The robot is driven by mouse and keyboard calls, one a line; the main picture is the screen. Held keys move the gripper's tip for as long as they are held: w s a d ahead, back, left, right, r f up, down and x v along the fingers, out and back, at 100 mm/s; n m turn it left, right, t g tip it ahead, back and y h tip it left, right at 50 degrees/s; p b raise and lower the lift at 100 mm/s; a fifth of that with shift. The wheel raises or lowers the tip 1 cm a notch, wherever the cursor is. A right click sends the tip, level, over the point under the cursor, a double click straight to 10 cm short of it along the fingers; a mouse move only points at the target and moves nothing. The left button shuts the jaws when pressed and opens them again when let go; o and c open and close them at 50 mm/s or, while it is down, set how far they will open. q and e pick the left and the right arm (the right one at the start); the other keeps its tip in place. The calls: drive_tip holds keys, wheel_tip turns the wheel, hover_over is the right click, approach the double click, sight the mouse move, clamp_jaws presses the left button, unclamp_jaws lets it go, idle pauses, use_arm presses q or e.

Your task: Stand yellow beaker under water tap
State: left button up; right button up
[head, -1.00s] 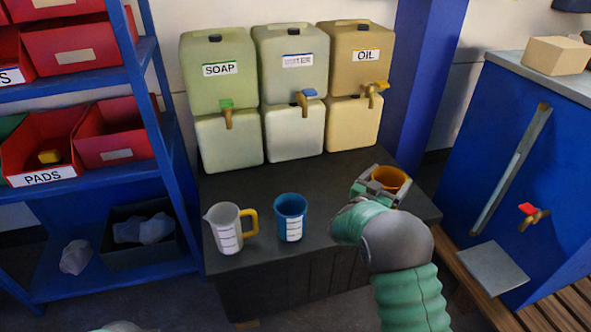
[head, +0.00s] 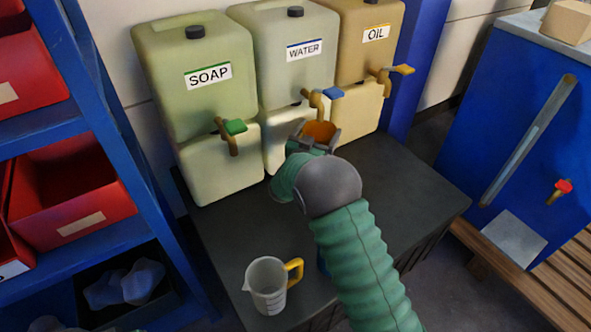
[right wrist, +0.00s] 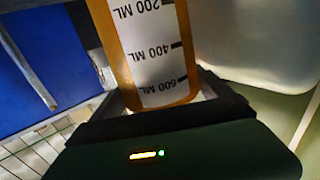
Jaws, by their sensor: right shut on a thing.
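The yellow beaker (head: 320,131), amber in colour, is in my right gripper (head: 314,142) in front of the water container. In the right wrist view the beaker (right wrist: 150,45) shows a white scale strip, and the jaws (right wrist: 165,105) are shut on it. The brass water tap (head: 317,101) with its blue handle is just above the beaker's rim in the head view. I cannot tell whether the beaker touches the table. The water container (head: 292,58) stands between the soap and oil containers. My left gripper is out of view.
The soap tap (head: 231,133) and oil tap (head: 386,80) jut out on either side. A clear jug (head: 266,288) with a yellow handle stands near the front. A blue beaker (head: 322,266) is mostly hidden behind my right arm. The dark table (head: 400,190) is clear at right.

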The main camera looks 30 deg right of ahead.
drive_tip(key=f+b, duration=0.1)
drive_tip(key=f, duration=0.1)
drive_tip(key=f+b, duration=0.1)
drive_tip(key=f, duration=0.2)
drive_tip(key=shift+s+d, duration=0.1)
drive_tip(key=shift+d, duration=0.1)
drive_tip(key=f+b, duration=0.1)
drive_tip(key=f, duration=0.1)
drive_tip(key=a+f+b, duration=0.1)
drive_tip(key=f, duration=0.1)
drive_tip(key=shift+f, duration=0.35)
drive_tip(key=shift+d, duration=0.2)
drive_tip(key=o, duration=1.8)
drive_tip(key=shift+d, duration=0.1)
drive_tip(key=shift+o, duration=0.2)
drive_tip(key=p+v, duration=0.2)
drive_tip(key=v, duration=0.5)
drive_tip(key=shift+s+a+p, duration=0.15)
drive_tip(key=shift+a+p, duration=0.15)
drive_tip(key=shift+a, duration=0.05)
